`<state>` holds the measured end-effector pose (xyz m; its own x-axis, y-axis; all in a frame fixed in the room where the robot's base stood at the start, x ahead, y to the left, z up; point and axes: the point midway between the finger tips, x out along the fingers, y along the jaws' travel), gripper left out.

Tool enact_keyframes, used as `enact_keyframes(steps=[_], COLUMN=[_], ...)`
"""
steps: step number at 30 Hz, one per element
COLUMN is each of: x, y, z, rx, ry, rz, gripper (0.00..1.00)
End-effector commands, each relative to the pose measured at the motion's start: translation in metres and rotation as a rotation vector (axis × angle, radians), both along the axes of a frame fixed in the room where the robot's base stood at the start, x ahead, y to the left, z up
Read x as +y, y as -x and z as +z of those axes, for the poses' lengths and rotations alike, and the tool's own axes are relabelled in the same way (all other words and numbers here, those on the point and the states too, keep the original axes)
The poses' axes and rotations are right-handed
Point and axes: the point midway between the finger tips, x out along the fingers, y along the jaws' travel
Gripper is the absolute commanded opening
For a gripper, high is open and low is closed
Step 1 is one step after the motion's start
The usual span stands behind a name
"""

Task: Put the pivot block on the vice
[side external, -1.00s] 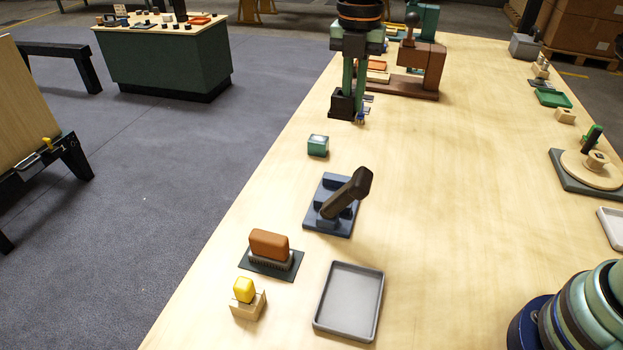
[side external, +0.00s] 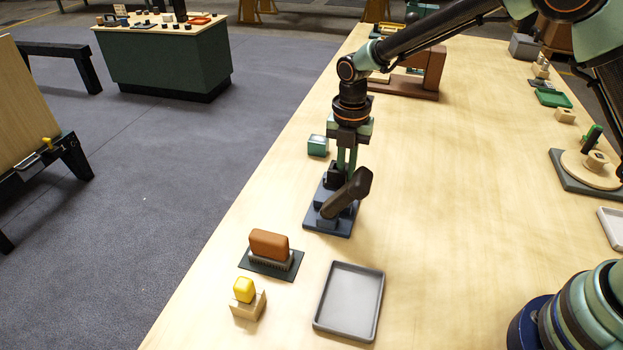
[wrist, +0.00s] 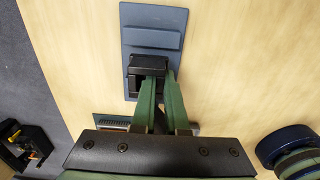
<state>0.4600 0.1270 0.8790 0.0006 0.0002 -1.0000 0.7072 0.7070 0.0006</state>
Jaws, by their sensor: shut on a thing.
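The vice is a blue-grey plate (side external: 323,229) with raised jaws and a thick dark handle (side external: 352,188) tilted up to the right. In the wrist view, the vice (wrist: 153,20) extends beyond the block. The pivot block (side external: 334,174) is a small black stepped piece; it also shows in the wrist view (wrist: 147,63). My gripper (side external: 345,170) points down, its green fingers shut on the block. The block is at the far part of the vice in the side view, partly hidden by fingers and handle. I cannot tell whether it touches the vice.
A green box (side external: 317,145) stands close behind the vice. A brown brush (side external: 269,245) on a dark mat, a yellow piece in a wooden block (side external: 248,307) and a grey tray (side external: 349,334) lie in front.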

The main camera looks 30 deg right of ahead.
Motion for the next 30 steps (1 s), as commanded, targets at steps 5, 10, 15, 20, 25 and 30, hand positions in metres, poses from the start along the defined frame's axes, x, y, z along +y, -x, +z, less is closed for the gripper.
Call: enact_keyframes(steps=[5,10,15,20,25,30], x=[0.0,0.0,0.0,0.0,0.0,0.0], y=[0.001,0.0,0.0,0.0,0.0,0.0], z=[-0.024,-0.039,-0.039,-0.042,-0.041,-0.041], rx=[0.004,0.001,0.0,0.0,0.0,0.0], ry=[0.001,0.001,0.0,0.0,0.0,0.0], rz=[0.0,0.0,0.0,0.0,0.0,0.0], gripper=[0.0,0.0,0.0,0.0,0.41,0.41])
